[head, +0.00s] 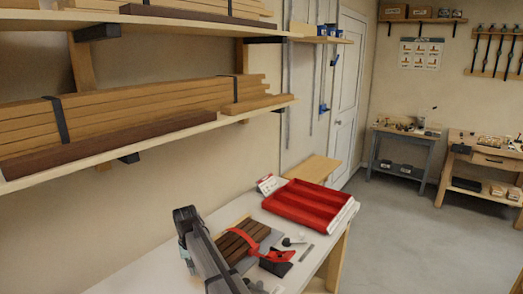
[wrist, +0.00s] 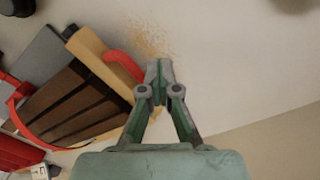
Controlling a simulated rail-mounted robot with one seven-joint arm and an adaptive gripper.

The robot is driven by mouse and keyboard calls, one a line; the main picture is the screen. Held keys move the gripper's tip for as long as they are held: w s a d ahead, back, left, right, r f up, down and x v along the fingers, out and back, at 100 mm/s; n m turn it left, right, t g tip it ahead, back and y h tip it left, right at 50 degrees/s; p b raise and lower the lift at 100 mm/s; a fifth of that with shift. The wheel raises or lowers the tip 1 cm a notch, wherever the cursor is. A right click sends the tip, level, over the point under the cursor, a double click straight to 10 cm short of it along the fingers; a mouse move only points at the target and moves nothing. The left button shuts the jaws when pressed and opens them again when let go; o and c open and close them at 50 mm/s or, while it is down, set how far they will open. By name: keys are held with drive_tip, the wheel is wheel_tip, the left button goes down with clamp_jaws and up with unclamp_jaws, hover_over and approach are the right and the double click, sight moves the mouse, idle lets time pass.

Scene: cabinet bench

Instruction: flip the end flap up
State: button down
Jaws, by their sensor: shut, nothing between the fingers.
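A flat tan wooden board (head: 313,168) lies at the far end of the white bench, behind the red tray, and may be the end flap; I cannot tell for sure. It looks about level, and its hinge is not visible. My gripper (wrist: 158,70) is shut and empty in the wrist view, over the pale bench top (wrist: 215,65). In the head view my arm covers the near left part of the bench, and the fingertips are not clear there. The gripper is well apart from the tan board.
A red compartment tray (head: 310,203) stands on the bench. Dark wooden slats (head: 240,240) with a red curved strap (head: 262,234) lie near my arm, with small loose parts beside them. A shelf of timber (head: 150,120) hangs above the bench on the left. Open floor lies right.

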wheel_tip(320, 180, up, 12)
drive_tip(key=s+p, duration=0.1)
drive_tip(key=p, duration=0.4)
drive_tip(key=shift+a+p, duration=0.35)
drive_tip(key=shift+p, duration=0.05)
